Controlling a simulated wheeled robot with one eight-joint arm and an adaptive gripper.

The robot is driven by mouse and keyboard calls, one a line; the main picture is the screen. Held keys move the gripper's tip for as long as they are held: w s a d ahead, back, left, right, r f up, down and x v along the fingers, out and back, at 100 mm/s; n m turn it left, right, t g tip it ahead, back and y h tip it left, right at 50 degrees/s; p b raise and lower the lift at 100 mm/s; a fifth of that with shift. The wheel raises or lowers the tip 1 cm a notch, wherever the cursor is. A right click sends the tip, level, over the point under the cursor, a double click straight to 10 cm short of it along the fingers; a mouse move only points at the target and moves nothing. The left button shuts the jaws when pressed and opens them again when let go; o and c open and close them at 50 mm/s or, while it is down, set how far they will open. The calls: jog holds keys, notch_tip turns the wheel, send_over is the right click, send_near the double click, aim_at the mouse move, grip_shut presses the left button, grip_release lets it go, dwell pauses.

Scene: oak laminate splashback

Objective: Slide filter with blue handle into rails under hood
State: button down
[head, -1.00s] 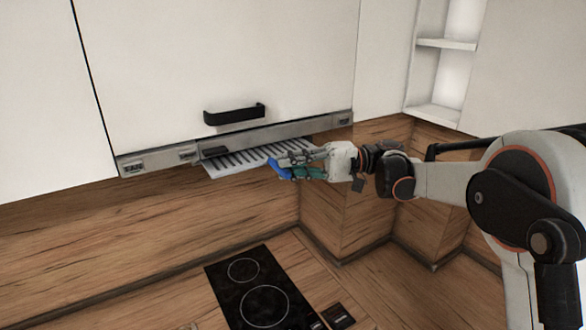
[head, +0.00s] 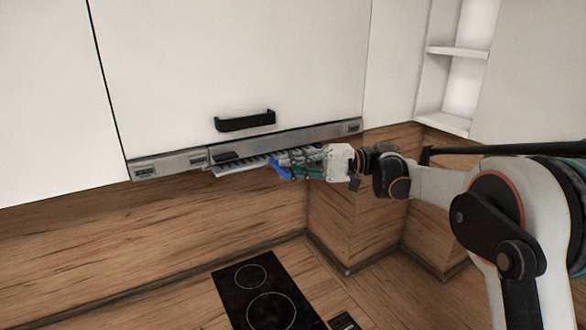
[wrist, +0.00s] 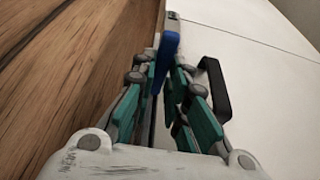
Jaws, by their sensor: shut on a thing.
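The filter (head: 233,169) is a slatted grey panel, lying roughly level at the underside of the hood (head: 240,148), with only a narrow part of it showing below the hood's metal front strip. Its blue handle (head: 279,170) sits at the panel's right part. My gripper (head: 290,166) is shut on the blue handle, coming from the right. In the wrist view the blue handle (wrist: 166,58) stands between the teal finger pads of my gripper (wrist: 165,100). The rails are hidden behind the hood's front strip, so I cannot tell whether the filter's edges sit in them.
A white cabinet door with a black bar handle (head: 245,121) is above the hood; that bar also shows in the wrist view (wrist: 214,90). A black cooktop (head: 262,295) lies below on the counter. Wood splashback (head: 200,225) is behind, with open shelves (head: 458,52) at the right.

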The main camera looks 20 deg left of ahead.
jog(key=c, duration=1.5)
grip_release()
jog(key=shift+s+d+f+b, duration=0.3)
jog(key=shift+s+d+b, duration=0.3)
jog(key=shift+s+d, duration=0.7)
jog(key=shift+s+d+f+b, duration=0.35)
jog(key=shift+s+d+b, duration=0.25)
jog(key=shift+s+d, duration=0.7)
jog(key=shift+s+d+f+b, duration=0.3)
jog(key=shift+s+d+b, duration=0.5)
jog(key=shift+d, duration=0.8)
jog(key=shift+s, duration=0.15)
